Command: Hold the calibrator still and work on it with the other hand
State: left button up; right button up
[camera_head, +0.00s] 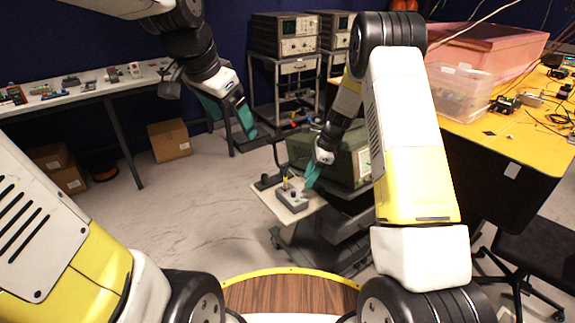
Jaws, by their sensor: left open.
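A small grey box that I take to be the calibrator (292,201) sits on a pale board (262,190) at the front of a cart, with small upright parts on top. My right gripper (311,183) points down just beside its right side; its teal fingers overlap in this view, so I cannot tell whether they touch the box or how far they are parted. My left gripper (234,128) is open and empty, in the air up and to the left of the box, its teal fingers apart.
A green case (340,158) stands on the cart behind the board. A rack (283,85) with instruments is at the back. A white table (85,95) is at left, a yellow bench (510,140) at right. Cardboard boxes (170,140) stand on the open floor.

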pick_arm(q)
jog(key=w+d+f+m+g, duration=0.1)
jog(key=w+d+f+m, duration=0.15)
jog(key=w+m, duration=0.45)
jog(key=m+g+y, duration=0.2)
jog(key=m+g, duration=0.2)
jog(key=m, duration=1)
send_over(286, 187)
notch_tip(286, 187, down, 31)
jog(key=shift+w+r, duration=0.15)
jog(key=shift+r, duration=0.05)
notch_tip(286, 187, down, 8)
jog(key=shift+f, duration=0.1)
jog(key=shift+c, duration=0.2)
jog(key=c, duration=1.8)
pick_arm(e)
grip_shut()
